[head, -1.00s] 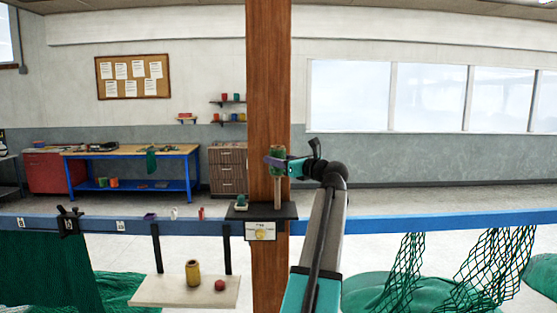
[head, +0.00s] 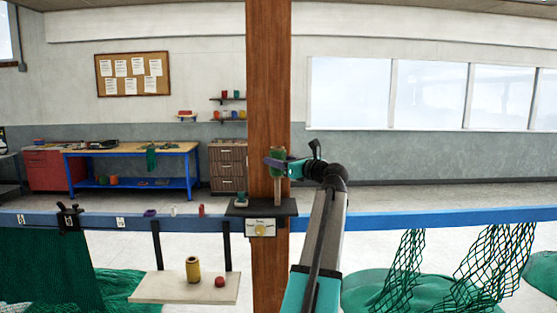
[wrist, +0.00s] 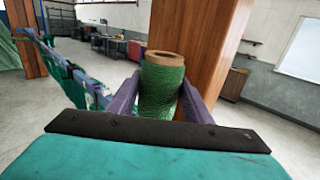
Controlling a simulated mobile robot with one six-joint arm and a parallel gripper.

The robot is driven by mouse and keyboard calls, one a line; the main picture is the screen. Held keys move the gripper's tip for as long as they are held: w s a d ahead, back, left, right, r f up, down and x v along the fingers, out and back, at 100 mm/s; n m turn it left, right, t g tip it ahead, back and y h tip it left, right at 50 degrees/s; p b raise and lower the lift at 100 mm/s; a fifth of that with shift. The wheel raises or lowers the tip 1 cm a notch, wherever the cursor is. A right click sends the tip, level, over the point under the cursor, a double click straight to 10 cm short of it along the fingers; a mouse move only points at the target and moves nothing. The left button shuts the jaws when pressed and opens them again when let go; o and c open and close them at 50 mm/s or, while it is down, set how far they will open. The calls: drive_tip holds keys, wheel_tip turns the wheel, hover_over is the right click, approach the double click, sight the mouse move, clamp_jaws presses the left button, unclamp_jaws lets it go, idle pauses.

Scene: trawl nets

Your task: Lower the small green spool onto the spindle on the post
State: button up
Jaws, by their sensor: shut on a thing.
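The small green spool (head: 278,165) has green twine on a tan core. My gripper (wrist: 165,95) is shut on it, with one purple finger on each side. In the wrist view the spool (wrist: 162,85) stands nearly upright, its open top showing. In the head view the pale spindle (head: 278,194) rises from a dark shelf (head: 262,211) on the wooden post (head: 268,80). The spool is in line with the spindle's upper end. I cannot tell whether it is around the tip or just above it. The spindle is hidden in the wrist view.
A small green item (head: 241,197) sits on the shelf's left side. A blue rail (head: 420,219) crosses the scene, with small items on its left part. A lower board (head: 170,290) holds a yellow spool (head: 193,270) and a red ball (head: 219,282). Nets hang on both sides.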

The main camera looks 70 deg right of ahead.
drive_tip(key=shift+f+b, duration=1.5)
drive_tip(key=shift+f, duration=3.65)
drive_tip(key=o, duration=1.2)
drive_tip(key=shift+s+a, duration=0.1)
drive_tip(key=shift+s, duration=0.05)
drive_tip(key=b+v, duration=0.4)
drive_tip(key=v, duration=0.9)
drive_tip(key=shift+s+a, duration=0.2)
